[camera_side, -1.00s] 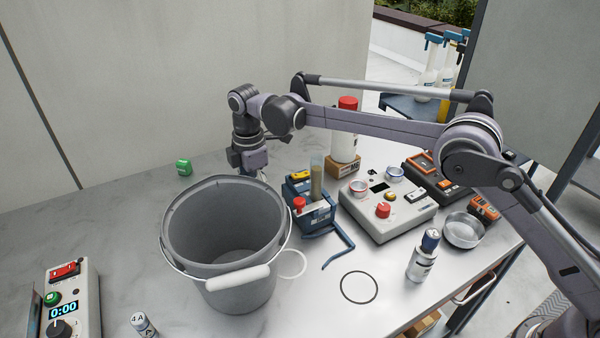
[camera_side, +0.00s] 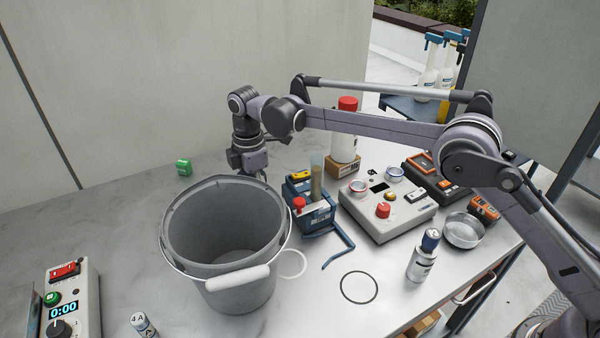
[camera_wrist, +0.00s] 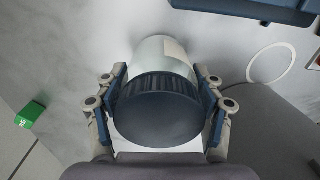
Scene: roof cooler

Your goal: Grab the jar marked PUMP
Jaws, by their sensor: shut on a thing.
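A jar (camera_wrist: 158,108) with a ribbed dark blue lid and a pale body is between the fingers of my gripper (camera_wrist: 160,112) in the wrist view. Both finger pads touch the sides of the lid. The jar stands upright on the bench, seen from above. No PUMP marking is readable on it; part of a pale label shows on its body. In the side view my gripper (camera_side: 250,168) is low behind the grey bucket, whose rim hides the fingertips and the jar.
The grey bucket (camera_side: 250,290) with a white handle stands close in front of my gripper. A blue rack (camera_side: 318,218) is to its right, with a white ring (camera_side: 292,276) below. A green block (camera_side: 183,167) lies to the left.

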